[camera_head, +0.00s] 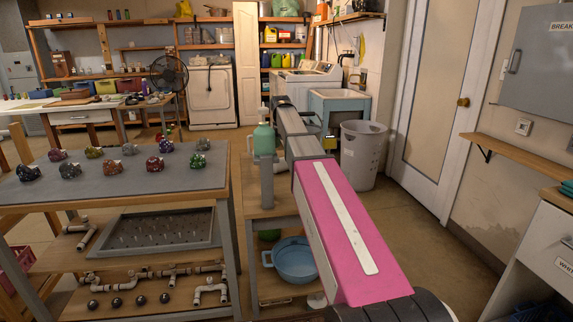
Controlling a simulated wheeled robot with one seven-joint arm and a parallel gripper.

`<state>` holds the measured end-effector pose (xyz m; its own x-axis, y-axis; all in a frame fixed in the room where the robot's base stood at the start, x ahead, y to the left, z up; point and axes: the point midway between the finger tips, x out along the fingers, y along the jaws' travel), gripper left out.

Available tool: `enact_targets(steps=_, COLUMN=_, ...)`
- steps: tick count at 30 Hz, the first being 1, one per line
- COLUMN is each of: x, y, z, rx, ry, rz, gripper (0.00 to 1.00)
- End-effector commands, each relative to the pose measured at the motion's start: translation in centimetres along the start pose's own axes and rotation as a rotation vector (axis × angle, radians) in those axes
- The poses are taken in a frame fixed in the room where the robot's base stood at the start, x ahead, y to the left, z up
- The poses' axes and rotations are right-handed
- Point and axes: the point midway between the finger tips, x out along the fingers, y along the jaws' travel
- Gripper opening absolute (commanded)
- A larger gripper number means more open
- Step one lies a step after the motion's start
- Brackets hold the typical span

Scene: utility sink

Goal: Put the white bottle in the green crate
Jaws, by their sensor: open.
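My arm reaches forward from the bottom right, its pink link in front. I cannot pick out the white bottle with certainty.
A green pump bottle (263,140) stands on a wooden stand left of my arm. A grey table (108,188) holds several colourful rocks. A utility sink (340,105) and a light laundry basket (362,155) stand beyond. The floor before the door (432,90) is clear.

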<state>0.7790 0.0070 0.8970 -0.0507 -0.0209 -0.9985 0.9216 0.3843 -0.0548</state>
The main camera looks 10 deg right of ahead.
Motion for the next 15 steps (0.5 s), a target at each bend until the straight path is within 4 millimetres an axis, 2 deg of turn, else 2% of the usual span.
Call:
enact_targets(steps=3, x=1.7, y=0.0, z=0.0, rx=0.0, ry=0.0, rz=0.0, gripper=0.93)
enact_targets(steps=10, x=3.1, y=0.1, z=0.0, rx=0.0, ry=0.0, rz=-0.001, gripper=0.93)
enact_targets(steps=15, x=5.3, y=0.3, z=0.1, rx=0.0, ry=0.001, rz=-0.001, gripper=0.93)
